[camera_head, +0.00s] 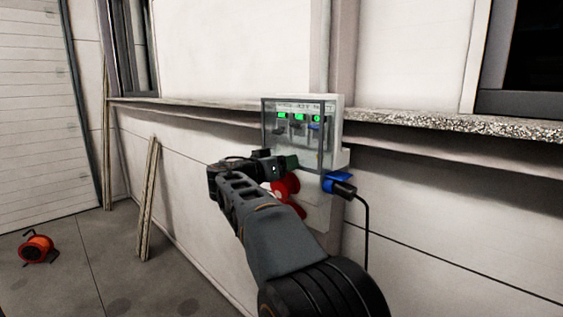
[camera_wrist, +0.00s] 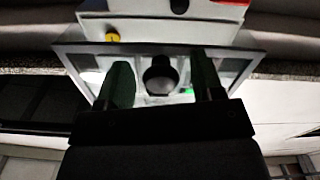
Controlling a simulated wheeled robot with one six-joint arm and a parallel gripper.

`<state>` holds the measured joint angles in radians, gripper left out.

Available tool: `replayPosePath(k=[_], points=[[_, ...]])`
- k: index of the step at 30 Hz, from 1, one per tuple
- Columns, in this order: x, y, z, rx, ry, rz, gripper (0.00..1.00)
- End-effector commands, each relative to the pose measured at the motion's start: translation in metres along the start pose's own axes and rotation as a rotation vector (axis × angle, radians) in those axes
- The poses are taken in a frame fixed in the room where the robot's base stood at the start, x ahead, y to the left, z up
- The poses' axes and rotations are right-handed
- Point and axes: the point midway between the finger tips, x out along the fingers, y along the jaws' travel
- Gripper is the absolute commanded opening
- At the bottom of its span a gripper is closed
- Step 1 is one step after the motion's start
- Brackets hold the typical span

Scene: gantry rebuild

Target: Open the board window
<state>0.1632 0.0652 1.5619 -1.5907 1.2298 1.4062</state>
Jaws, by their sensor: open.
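The board (camera_head: 338,130) is a pale box on the wall with a clear, grey-framed window (camera_head: 297,146) on its front. Breakers with green lights show behind the window. The window looks shut or nearly so; I cannot tell if there is a small gap. My gripper (camera_head: 291,162) is at the window's lower edge. In the wrist view, the open green fingers (camera_wrist: 164,80) stand on either side of a dark round knob (camera_wrist: 160,74) in front of the window (camera_wrist: 235,64). I cannot tell whether they touch it.
Red sockets (camera_head: 287,186) and a blue plug (camera_head: 340,184) with a hanging black cable (camera_head: 366,235) are below the window. A stone ledge (camera_head: 440,121) runs along the wall. Planks (camera_head: 147,200) lean at left, and an orange reel (camera_head: 37,248) lies on the floor.

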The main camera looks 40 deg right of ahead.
Motion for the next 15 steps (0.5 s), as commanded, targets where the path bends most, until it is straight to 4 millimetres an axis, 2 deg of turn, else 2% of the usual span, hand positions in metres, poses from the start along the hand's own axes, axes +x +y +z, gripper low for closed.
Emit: replayPosePath(k=[6, 15], points=[[0.0, -0.0001, 0.0001, 0.0, 0.0, 0.0, 0.61], [-0.0002, -0.0001, 0.0, 0.0, 0.0, 0.0, 0.33]])
